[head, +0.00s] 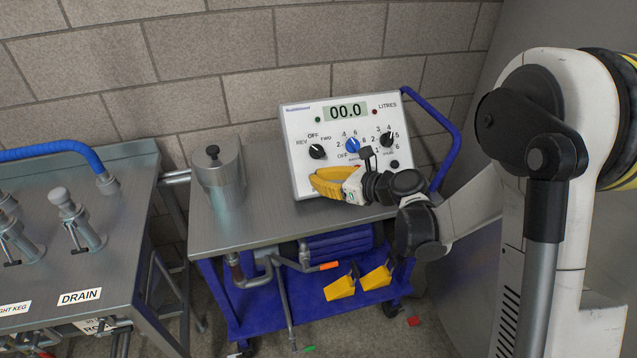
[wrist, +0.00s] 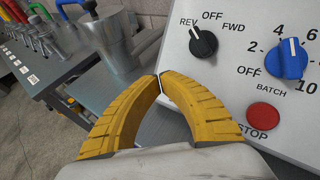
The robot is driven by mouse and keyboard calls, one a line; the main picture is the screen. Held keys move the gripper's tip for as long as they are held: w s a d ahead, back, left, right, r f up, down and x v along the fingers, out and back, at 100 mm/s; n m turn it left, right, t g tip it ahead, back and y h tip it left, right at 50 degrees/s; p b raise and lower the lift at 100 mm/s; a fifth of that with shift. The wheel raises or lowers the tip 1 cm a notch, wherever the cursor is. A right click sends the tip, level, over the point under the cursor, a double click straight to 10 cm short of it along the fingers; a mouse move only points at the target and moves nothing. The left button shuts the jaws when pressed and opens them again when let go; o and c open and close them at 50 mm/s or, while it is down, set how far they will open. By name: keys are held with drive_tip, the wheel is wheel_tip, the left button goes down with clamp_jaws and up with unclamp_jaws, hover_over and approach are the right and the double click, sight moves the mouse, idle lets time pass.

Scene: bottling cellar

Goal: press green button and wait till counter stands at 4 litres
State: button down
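A white control panel (head: 300,130) stands on a steel-topped cart, with its display (head: 345,110) reading 00.0 litres. A small green spot (head: 318,119) is left of the display and a red one (head: 375,112) is right of it. I cannot tell whether the green spot is a lamp or a button. My gripper (head: 312,184), with yellow fingers, is in front of the panel's lower left. In the wrist view its fingertips (wrist: 160,80) meet with nothing between them. The red STOP button (wrist: 263,116) is right of the fingers. My gripper hides part of the panel's lower edge.
The REV/OFF/FWD knob (wrist: 203,42) and blue BATCH knob (wrist: 286,60) stick out of the panel. A steel canister (head: 219,178) stands on the cart to the left. Bare cart top (head: 262,212) lies between. A bench with valves, labelled DRAIN (head: 80,297), is further left.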

sight(305, 177)
drive_tip(key=shift+w+a+f, duration=0.2)
drive_tip(key=shift+w+f, duration=0.35)
drive_tip(key=shift+w, duration=0.05)
idle(1.1)
drive_tip(key=shift+w+a+f, duration=0.1)
drive_tip(key=shift+w+f, duration=0.15)
drive_tip(key=shift+w+a+f, duration=0.1)
drive_tip(key=shift+w+f, duration=0.25)
drive_tip(key=shift+w, duration=0.05)
idle(0.8)
drive_tip(key=shift+s+r, duration=0.1)
drive_tip(key=shift+s+d+r, duration=0.2)
drive_tip(key=shift+s+r, duration=0.3)
drive_tip(key=shift+s, duration=0.05)
idle(0.4)
drive_tip(key=shift+s+d+r+p, duration=0.3)
drive_tip(key=shift+s+r+p, duration=0.2)
drive_tip(key=shift+s+r, duration=0.4)
drive_tip(key=shift+s+d+r+p, duration=0.25)
drive_tip(key=shift+s+r+p, duration=0.2)
drive_tip(key=shift+s+r, duration=0.4)
